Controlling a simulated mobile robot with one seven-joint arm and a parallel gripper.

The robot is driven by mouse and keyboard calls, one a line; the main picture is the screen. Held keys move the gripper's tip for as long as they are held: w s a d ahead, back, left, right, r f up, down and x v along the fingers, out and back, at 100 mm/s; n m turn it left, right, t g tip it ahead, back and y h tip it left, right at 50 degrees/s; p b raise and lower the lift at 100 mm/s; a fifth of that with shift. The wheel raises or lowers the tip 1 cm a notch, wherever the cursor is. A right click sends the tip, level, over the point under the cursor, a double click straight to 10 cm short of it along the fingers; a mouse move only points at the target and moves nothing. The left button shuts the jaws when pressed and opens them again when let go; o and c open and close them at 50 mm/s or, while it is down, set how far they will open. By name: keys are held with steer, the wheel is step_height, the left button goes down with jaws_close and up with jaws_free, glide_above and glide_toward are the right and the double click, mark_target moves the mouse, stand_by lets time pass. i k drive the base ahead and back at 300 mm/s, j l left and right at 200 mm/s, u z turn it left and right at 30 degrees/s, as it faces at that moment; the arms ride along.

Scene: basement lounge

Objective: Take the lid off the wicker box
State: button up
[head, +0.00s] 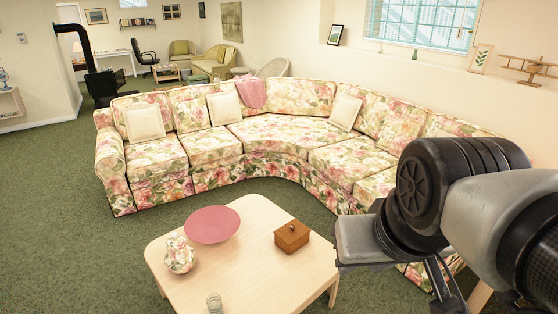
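The wicker box (291,241) is a small brown box on the right part of the light wooden coffee table (262,283). Its lid (292,230) sits on top, with a small dark knob in the middle. My arm comes in from the right, and its grey end part, my gripper (364,242), is to the right of the box in the picture and apart from it. The fingers cannot be made out, so whether they are open or shut does not show. Nothing covers the box.
A pink round plate or bowl (212,225), a floral vase (180,254) and a clear glass (214,303) stand on the table left of the box. A floral corner sofa (283,133) curves behind the table. Green carpet (60,215) is free at left.

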mark_target(292, 231)
steer(key=i+l+u, duration=0.15)
steer(key=u, duration=0.3)
steer(key=i+l+u, duration=0.15)
steer(key=u, duration=0.25)
steer(key=i+l+u, duration=0.15)
steer(key=l, duration=0.2)
steer(key=i+l+u, duration=0.1)
steer(key=l, duration=0.3)
steer(key=i+l+u, duration=0.15)
steer(key=l, duration=0.2)
steer(key=i+l, duration=0.1)
steer(key=l, duration=0.3)
steer(key=i+l, duration=0.1)
steer(key=l, duration=0.35)
steer(key=i+l, duration=0.15)
steer(key=l, duration=0.25)
steer(key=u, duration=0.05)
